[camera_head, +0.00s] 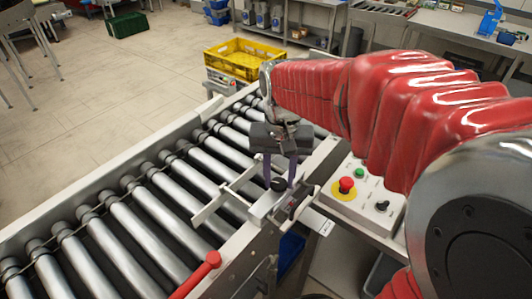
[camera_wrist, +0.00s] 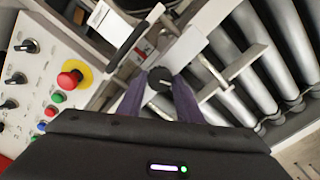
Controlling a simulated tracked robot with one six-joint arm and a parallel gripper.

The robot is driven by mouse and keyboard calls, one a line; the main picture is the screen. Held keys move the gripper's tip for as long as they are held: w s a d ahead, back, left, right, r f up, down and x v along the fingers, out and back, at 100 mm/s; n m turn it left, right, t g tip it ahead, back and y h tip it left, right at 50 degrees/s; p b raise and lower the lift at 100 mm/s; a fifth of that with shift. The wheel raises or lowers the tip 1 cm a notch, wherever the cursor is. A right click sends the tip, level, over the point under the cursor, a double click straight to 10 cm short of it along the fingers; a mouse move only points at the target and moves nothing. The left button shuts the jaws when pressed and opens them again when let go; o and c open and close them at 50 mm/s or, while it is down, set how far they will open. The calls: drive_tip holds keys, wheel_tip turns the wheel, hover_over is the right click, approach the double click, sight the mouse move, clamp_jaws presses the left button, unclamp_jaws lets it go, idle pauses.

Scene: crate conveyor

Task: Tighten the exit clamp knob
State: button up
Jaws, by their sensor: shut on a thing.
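The exit clamp knob is a small round black knob (camera_head: 278,184) on a pale metal bracket (camera_head: 264,203) at the conveyor's side rail. In the wrist view the knob (camera_wrist: 160,79) shows its dark ridged face. My gripper (camera_head: 280,182) comes down on it from above, with one purple finger on either side of the knob. In the wrist view the fingers of my gripper (camera_wrist: 160,88) are shut on the knob. The finger contact faces are hidden.
A control panel (camera_head: 356,190) with a red emergency button (camera_head: 346,185) stands close to the right. A red lever (camera_head: 200,274) rises from the near rail. Conveyor rollers (camera_head: 128,228) run along the left, bare of crates. A yellow crate (camera_head: 243,58) stands at the far end.

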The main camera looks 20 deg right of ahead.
sight(279, 183)
drive_tip(key=m, duration=0.4)
drive_tip(key=shift+s+f+m, duration=0.1)
drive_tip(key=shift+s+m, duration=0.05)
drive_tip(key=shift+m, duration=0.15)
idle(0.4)
drive_tip(key=o, duration=1)
drive_tip(key=shift+o, duration=0.2)
drive_tip(key=shift+r, duration=0.7)
wheel_tip(279, 183, up, 12)
drive_tip(key=shift+r, duration=0.25)
